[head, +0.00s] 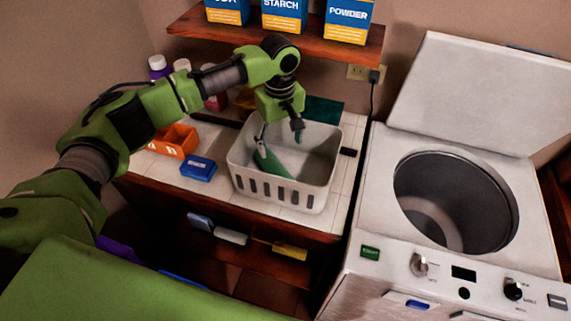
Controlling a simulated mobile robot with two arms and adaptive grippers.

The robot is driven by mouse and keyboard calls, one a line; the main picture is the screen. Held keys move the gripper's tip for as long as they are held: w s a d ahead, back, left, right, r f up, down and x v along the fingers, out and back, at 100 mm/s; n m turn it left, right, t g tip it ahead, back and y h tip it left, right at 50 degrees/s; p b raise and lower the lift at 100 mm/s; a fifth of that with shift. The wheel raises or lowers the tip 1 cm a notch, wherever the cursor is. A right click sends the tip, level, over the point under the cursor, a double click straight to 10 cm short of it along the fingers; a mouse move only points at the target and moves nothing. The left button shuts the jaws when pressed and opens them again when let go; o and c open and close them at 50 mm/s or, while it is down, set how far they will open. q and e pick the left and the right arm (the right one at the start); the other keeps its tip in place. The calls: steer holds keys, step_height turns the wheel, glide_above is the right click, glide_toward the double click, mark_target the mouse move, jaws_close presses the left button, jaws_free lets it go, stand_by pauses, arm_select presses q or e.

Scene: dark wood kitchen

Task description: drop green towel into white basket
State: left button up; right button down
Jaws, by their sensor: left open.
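The white basket (282,193) stands on the tiled counter, with slots in its front wall. A green piece (273,166) lies inside it, slanting toward the basket floor; it looks like cloth. A flat dark green item (324,110), also cloth-like, lies behind the basket; I cannot tell for certain which is the green towel. My left gripper (280,136) is over the basket, pointing down, with its fingers spread. Its left fingertip is close to the green piece; whether they touch is unclear. My right gripper is out of view.
An orange bin (174,141) and a blue box (198,168) sit left of the basket. Bottles stand at the back left. A wooden shelf (280,40) with boxes hangs above my arm. An open-lidded washer (455,200) stands right of the counter.

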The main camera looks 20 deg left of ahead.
arm_select(q)
step_height(320, 180, up, 12)
steer(key=shift+f, duration=0.2)
stand_by(0.5)
